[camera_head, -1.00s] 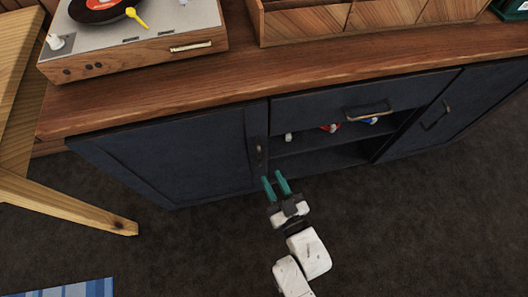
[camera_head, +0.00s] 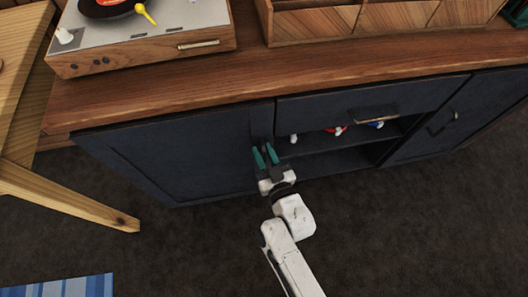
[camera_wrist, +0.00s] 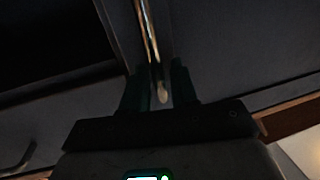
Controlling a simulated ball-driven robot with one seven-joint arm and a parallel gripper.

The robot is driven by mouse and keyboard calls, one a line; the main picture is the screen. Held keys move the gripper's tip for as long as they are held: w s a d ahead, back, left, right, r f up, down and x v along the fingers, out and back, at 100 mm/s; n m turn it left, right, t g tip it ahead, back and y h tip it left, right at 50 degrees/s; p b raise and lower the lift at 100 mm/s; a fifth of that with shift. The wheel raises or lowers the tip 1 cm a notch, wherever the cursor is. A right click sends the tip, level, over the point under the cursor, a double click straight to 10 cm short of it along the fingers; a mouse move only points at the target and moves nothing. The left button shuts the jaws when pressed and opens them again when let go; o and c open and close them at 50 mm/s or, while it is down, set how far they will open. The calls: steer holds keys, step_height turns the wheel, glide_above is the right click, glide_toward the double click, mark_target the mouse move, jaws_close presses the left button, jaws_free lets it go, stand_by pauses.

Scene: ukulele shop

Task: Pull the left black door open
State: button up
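The left black door (camera_head: 165,160) is a dark panel at the left of the cabinet. It looks shut, flush with the cabinet front. Its upright brass handle (camera_wrist: 148,30) shows in the wrist view, at the door's edge beside the shelf opening; in the head view my gripper largely hides it. My gripper (camera_head: 264,152) is at this handle. In the wrist view the two green fingers (camera_wrist: 160,85) stand apart, with the handle's end between or just beyond them. I see no clear grip; whether a finger touches the handle I cannot tell.
An open shelf (camera_head: 325,160) with small red, blue and white items lies right of the door, under a drawer (camera_head: 370,105). Another black door (camera_head: 460,115) is farther right. A wooden leg (camera_head: 70,203) stands close at left. The dark floor in front is mostly clear.

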jaws_close()
steer(key=shift+s, duration=0.15)
